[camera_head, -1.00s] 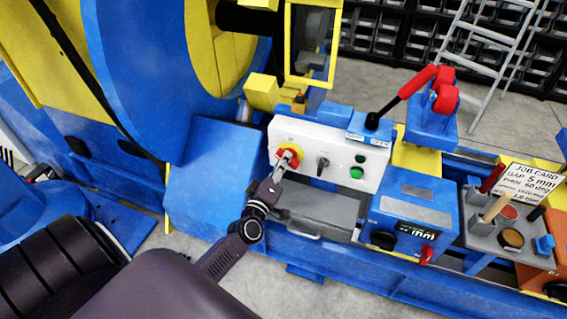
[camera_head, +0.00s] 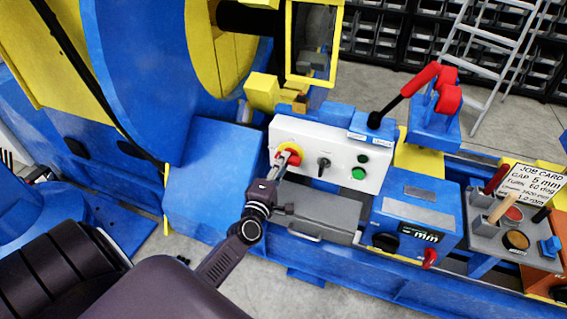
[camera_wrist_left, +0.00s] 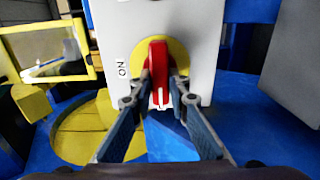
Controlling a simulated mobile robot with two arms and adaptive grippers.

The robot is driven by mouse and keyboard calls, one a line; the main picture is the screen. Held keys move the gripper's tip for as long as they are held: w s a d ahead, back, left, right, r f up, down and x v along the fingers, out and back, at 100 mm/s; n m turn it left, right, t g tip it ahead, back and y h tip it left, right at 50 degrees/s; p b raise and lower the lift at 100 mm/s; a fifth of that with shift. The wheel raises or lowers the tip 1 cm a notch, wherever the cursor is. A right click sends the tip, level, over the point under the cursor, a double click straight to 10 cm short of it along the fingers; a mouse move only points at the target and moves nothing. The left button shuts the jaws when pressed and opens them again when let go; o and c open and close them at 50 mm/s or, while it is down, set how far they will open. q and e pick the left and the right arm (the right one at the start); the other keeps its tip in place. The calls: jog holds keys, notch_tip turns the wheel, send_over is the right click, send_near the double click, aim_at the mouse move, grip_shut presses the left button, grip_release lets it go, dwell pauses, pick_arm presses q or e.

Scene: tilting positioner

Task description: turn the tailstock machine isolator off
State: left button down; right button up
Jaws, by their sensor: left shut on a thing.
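The isolator is a red rotary handle on a yellow round plate (camera_head: 288,148) at the left end of a white control panel (camera_head: 341,144). My left gripper (camera_head: 283,163) reaches up to it from below and is shut on the red handle. In the left wrist view the red handle (camera_wrist_left: 158,68) stands between the two fingertips, in front of the yellow plate (camera_wrist_left: 175,48). A white mark shows on the handle's lower end. An "ON" label (camera_wrist_left: 122,69) is on the panel left of the plate. My right gripper is out of view.
The panel also carries a black selector (camera_head: 323,163) and a green button (camera_head: 358,173). A grey box (camera_head: 318,210) sits below it. To the right are a blue box with a display (camera_head: 415,210), a red-handled lever (camera_head: 418,80) and a tool tray (camera_head: 500,230).

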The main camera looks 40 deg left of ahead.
pick_arm(q)
jog(key=shift+f, duration=0.1)
jog(key=c, duration=1.8)
grip_release()
jog(key=shift+c, duration=0.2)
jog(key=v, duration=1.2)
